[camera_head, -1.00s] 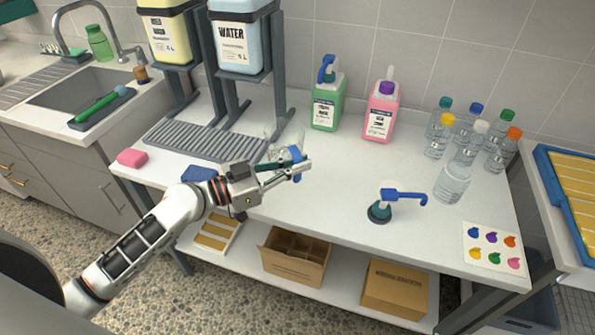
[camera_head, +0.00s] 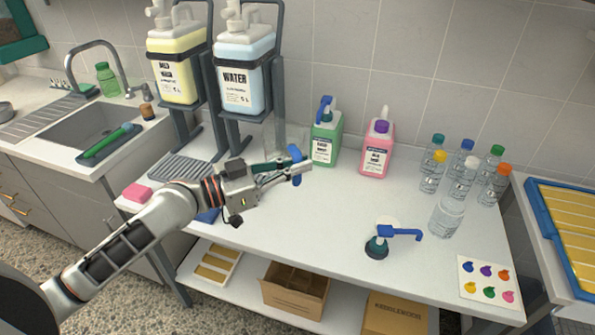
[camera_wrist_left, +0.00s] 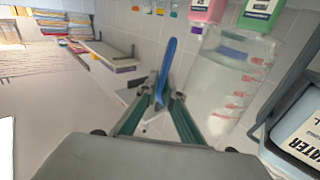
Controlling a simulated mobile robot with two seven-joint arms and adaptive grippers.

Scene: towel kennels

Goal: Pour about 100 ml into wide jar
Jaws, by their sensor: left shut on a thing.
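My left gripper (camera_head: 294,171) is shut on the blue handle (camera_wrist_left: 167,72) of a clear measuring jug (camera_wrist_left: 226,85) with red graduation marks. In the head view the jug (camera_head: 274,138) is faint, behind the gripper and in front of the water canister's stand. Clear liquid seems to be in it, but I cannot read the level. A wide, clear, uncapped vessel (camera_head: 446,216), probably the wide jar, stands on the right of the counter, well apart from the jug. My right gripper is not in view.
A blue-handled pump top (camera_head: 378,245) stands left of the clear vessel. Several capped bottles (camera_head: 462,175) stand behind it. Green (camera_head: 325,142) and pink (camera_head: 376,152) bottles stand by the wall. The water canister (camera_head: 245,82) is on a raised stand. The middle counter is clear.

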